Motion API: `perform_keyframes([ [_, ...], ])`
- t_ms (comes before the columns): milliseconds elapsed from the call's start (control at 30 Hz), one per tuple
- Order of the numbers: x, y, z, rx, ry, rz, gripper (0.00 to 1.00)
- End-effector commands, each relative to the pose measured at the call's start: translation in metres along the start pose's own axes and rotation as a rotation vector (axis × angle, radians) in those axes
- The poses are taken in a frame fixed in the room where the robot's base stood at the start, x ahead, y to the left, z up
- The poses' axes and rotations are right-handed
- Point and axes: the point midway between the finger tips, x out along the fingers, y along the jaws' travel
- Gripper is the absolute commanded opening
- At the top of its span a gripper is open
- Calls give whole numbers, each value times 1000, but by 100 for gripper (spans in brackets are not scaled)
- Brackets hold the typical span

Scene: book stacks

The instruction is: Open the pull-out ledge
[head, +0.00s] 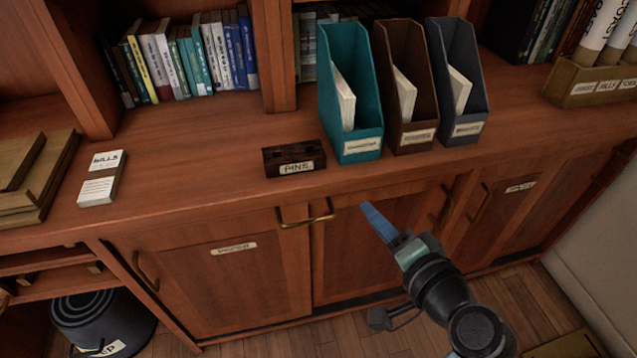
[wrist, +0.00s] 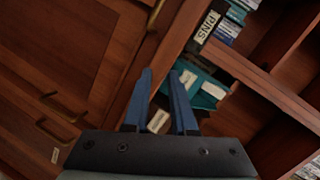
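The pull-out ledge's front is hard to tell from the wood under the counter edge. A brass bar handle (head: 305,216) sits there, below the dark box; it also shows at the top of the wrist view (wrist: 155,14). The ledge looks flush with the cabinet front. My gripper (head: 371,208) has blue fingers and is in front of the cabinet, to the right of the handle and apart from it. In the wrist view my gripper (wrist: 160,73) shows a clear gap between its fingers, with nothing held.
Cabinet doors (head: 235,290) with brass handles lie below.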

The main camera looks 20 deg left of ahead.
Motion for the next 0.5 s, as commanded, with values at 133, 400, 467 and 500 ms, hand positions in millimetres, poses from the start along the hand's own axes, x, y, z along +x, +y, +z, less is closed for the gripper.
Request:
perform_keyframes([
  [133,-17,19,45,280,-168,-72,25],
  [400,-18,26,70,418,-243,-133,25],
  [467,-10,25,72,417,-244,-133,25],
  [500,-4,24,73,416,-243,-133,25],
])
